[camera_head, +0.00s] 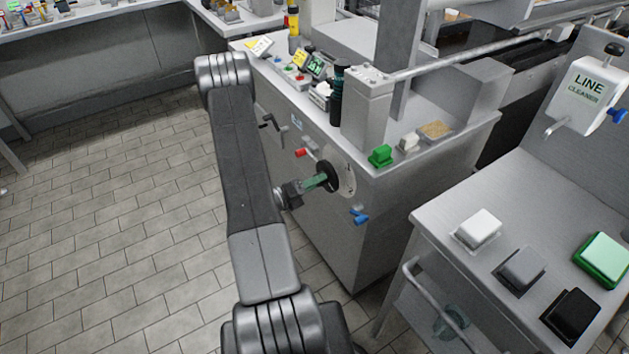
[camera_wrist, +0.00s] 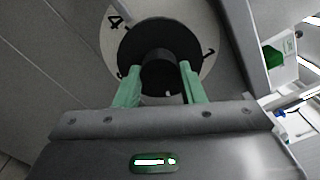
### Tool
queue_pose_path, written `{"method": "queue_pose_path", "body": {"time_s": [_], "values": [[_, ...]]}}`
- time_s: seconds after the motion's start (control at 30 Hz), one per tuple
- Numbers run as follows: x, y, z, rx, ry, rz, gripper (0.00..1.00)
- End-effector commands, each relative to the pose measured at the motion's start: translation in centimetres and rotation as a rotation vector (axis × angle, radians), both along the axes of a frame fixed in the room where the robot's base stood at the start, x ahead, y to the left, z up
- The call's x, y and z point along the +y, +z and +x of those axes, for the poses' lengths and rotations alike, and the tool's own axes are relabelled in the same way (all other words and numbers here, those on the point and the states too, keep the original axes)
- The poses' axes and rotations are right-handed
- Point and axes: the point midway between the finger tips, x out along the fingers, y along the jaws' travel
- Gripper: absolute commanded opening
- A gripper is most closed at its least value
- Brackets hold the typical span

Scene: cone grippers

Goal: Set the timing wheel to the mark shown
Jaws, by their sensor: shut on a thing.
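The timing wheel is a black round knob (camera_head: 328,175) on the front face of the steel machine cabinet. A pale dial plate (camera_head: 347,182) with marks lies behind it. In the wrist view the black wheel (camera_wrist: 160,52) has a central black hub, and a "4" shows on the dial plate (camera_wrist: 117,19) at upper left, with another partly hidden mark at right. My gripper (camera_head: 314,182) reaches the wheel from the left. In the wrist view its green fingers (camera_wrist: 160,82) are shut on the hub, one on each side. The wheel's pointer cannot be made out.
A red handle (camera_head: 301,153) and a black crank (camera_head: 270,122) are left of the wheel. A blue valve handle (camera_head: 359,215) is below it. A side table (camera_head: 440,222) with several pads stands at right. Tiled floor at left is clear.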

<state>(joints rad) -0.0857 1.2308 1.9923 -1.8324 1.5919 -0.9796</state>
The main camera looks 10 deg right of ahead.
Motion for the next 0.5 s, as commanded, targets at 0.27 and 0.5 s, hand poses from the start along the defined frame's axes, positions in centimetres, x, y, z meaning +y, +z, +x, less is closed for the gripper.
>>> {"method": "queue_pose_path", "body": {"time_s": [0.27,0.5], "values": [[0.03,-0.06,0.01,0.008,0.000,-0.002,0.13],[0.02,-0.05,0.01,0.007,0.000,-0.002,0.52]]}}
